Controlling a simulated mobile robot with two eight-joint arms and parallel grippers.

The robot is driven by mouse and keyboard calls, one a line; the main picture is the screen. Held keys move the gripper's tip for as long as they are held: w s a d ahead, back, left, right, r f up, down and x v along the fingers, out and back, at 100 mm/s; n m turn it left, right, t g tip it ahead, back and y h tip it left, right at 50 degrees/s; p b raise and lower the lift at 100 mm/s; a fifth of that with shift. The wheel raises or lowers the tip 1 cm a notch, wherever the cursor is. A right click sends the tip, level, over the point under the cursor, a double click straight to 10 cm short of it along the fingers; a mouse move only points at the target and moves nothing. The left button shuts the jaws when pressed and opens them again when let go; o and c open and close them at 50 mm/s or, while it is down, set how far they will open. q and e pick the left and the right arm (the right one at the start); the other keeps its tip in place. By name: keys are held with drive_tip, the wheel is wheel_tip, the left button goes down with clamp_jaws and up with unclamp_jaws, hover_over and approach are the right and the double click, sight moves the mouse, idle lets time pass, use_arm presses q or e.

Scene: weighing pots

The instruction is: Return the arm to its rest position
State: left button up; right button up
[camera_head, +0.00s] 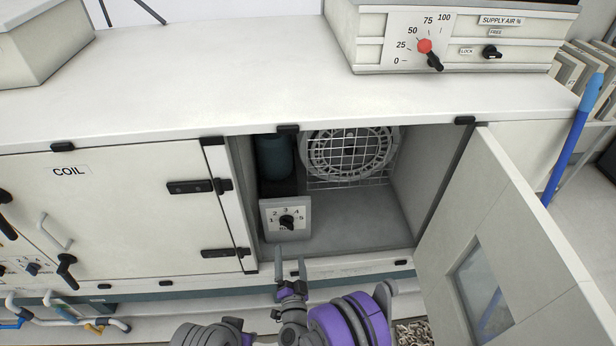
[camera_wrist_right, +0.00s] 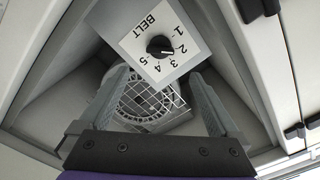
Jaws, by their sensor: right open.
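My right gripper (camera_head: 290,256) is open and empty in the head view, just in front of the open cabinet bay. Its two grey fingers point at the bay, below the belt dial panel (camera_head: 270,236). In the right wrist view the open fingers (camera_wrist_right: 157,74) stand apart, with nothing between them. The belt dial (camera_wrist_right: 159,47) is a black knob on a white plate numbered 1 to 5. Its mark seems to point near 2. My left gripper is not in view.
The bay's door (camera_head: 455,220) stands open at the right. A fan behind a wire grille (camera_head: 348,152) is inside. The closed COIL door (camera_head: 110,215) is at the left. A supply air box (camera_head: 455,40) stands on top. A blue-handled pole (camera_head: 572,140) leans at the far right.

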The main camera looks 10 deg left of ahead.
drive_tip(key=d+r+n+g, duration=0.6)
drive_tip(key=d+r, duration=0.6)
drive_tip(key=r, duration=0.1)
drive_tip(key=s+d+g+h, duration=0.3)
drive_tip(key=s+d+g, duration=0.1)
drive_tip(key=s+d, duration=0.75)
drive_tip(key=s+d+g+h, duration=0.25)
drive_tip(key=s+d, duration=0.55)
drive_tip(key=s, duration=0.7)
use_arm(q)
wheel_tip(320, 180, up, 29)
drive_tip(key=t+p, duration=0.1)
drive_tip(key=p, duration=2.4)
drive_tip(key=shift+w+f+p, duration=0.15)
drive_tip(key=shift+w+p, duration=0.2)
drive_tip(key=shift+p, duration=0.05)
use_arm(e)
wheel_tip(320, 180, up, 28)
drive_tip(key=w, duration=0.1)
drive_tip(key=shift+w, duration=0.25)
